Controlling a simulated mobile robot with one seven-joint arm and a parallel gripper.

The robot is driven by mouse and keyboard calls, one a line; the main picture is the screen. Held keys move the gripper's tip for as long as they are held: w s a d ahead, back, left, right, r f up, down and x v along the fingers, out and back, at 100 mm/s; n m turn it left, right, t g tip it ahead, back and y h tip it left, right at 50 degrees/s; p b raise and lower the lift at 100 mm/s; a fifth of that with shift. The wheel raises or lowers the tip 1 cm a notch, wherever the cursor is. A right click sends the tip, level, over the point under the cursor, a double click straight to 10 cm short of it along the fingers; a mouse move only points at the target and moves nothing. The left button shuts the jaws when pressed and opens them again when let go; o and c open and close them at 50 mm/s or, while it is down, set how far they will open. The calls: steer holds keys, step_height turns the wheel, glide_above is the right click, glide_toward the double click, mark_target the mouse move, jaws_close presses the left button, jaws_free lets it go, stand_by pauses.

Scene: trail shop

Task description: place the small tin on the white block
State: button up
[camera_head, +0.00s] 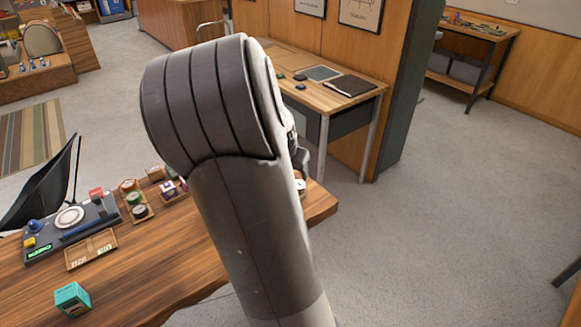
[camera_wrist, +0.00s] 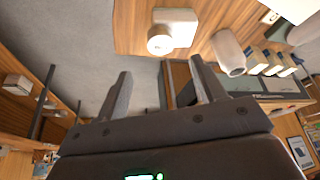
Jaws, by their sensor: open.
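The white block (camera_wrist: 178,22) is on the wooden counter near its edge, at the top of the wrist view. A small pale round tin (camera_wrist: 160,40) shows against it and appears to rest on it, off toward one corner; the exact contact is hard to tell. My gripper (camera_wrist: 163,80) is open, with nothing between its fingers, and apart from the tin and block. In the head view a white item (camera_head: 300,187), likely the block, shows at the counter's right end. My arm hides most of that spot and my gripper.
A pale cylinder (camera_wrist: 228,54) and several small boxes (camera_wrist: 272,62) stand near the block. On the counter (camera_head: 150,285) are a teal box (camera_head: 72,299), a wooden tray (camera_head: 91,249), a dark console (camera_head: 70,226) and small tins (camera_head: 134,199). Open floor lies right.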

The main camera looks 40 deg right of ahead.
steer(key=s+a+r+n+t+y, duration=0.1)
steer(key=s+a+r+n+y, duration=0.25)
steer(key=a, duration=0.55)
steer(key=s+a+r+n+t+y, duration=0.1)
steer(key=s+a+r+n, duration=0.25)
steer(key=a+r, duration=0.4)
steer(key=s+a+r+n+t, duration=0.1)
steer(key=s+a+r+n, duration=0.2)
steer(key=s+a, duration=0.8)
steer(key=a+n, duration=0.1)
steer(key=n, duration=0.1)
steer(key=shift+s+n+t, duration=0.15)
steer(key=shift+n+t, duration=0.15)
